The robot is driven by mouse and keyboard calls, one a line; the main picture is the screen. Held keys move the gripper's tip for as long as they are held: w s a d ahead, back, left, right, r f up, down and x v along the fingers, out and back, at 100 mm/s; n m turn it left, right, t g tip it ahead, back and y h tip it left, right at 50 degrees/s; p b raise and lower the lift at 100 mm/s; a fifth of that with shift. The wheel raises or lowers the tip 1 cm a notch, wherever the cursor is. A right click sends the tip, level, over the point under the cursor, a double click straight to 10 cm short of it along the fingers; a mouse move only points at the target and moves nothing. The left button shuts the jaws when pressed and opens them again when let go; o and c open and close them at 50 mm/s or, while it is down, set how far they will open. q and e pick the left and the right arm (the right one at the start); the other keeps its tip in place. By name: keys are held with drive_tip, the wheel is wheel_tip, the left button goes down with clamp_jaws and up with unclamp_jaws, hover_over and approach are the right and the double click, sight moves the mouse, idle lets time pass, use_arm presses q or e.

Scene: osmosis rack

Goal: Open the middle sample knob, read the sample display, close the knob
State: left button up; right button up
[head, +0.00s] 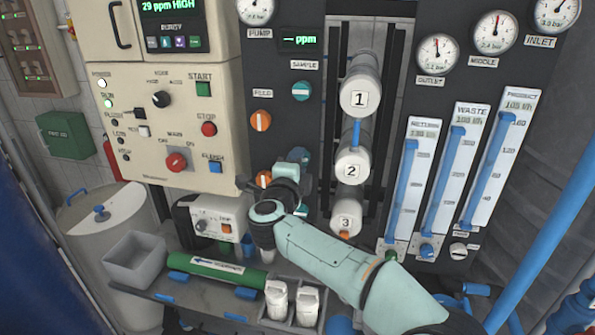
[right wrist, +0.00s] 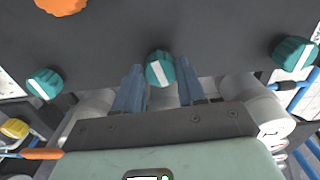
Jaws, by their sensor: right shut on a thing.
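The sample display (head: 299,41) in the head view is lit and shows a dash with "ppm", no number. Below it is the column of teal sample knobs; the top one (head: 301,91) has its white bar lying level. My right gripper (head: 298,157) is at the panel and covers the middle knob in the head view. In the right wrist view the middle sample knob (right wrist: 160,69) sits between my two fingers, which are shut on it. Its white bar runs nearly up and down in that view. My left gripper is not in view.
Orange feed knobs (head: 261,120) stand left of the sample column. Numbered white cylinders (head: 359,97) stand close to its right. In the right wrist view, teal knobs lie to the left (right wrist: 44,84) and right (right wrist: 294,54). White bottles (head: 277,300) and a grey bin (head: 134,259) are below.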

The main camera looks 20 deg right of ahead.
drive_tip(key=shift+m+b, duration=0.65)
drive_tip(key=shift+m, duration=0.65)
drive_tip(key=o, duration=1.1)
drive_tip(key=shift+c, duration=0.2)
drive_tip(key=b+v, duration=0.2)
drive_tip(key=v, duration=1.1)
drive_tip(key=shift+s+a, duration=0.15)
